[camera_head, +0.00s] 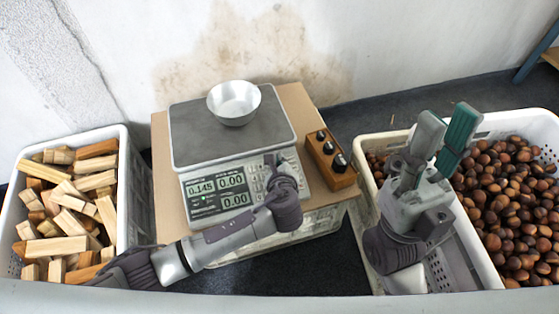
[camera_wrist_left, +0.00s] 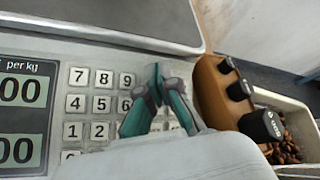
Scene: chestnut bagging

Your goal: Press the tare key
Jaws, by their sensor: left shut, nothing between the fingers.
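The scale (camera_head: 215,150) stands on a cardboard sheet, with a small metal bowl (camera_head: 234,103) on its plate. Its display (camera_head: 217,188) reads 0.145, 0.00 and 0.00. The keypad (camera_wrist_left: 100,104) shows number keys in the left wrist view; I cannot make out which key is tare. My left gripper (camera_head: 270,160) is shut and empty over the right part of the keypad. In the left wrist view its fingertips (camera_wrist_left: 157,80) are just right of the 9 and 6 keys and hide keys there. I cannot tell whether they touch. My right gripper (camera_head: 446,117) is open and empty, raised over the right crate.
A wooden block with black knobs (camera_head: 331,163) stands right of the scale, close to my left gripper. A white crate of wood pieces (camera_head: 123,190) is at left. A white crate (camera_head: 365,222) with chestnuts (camera_head: 510,210) is at right. A wall rises behind.

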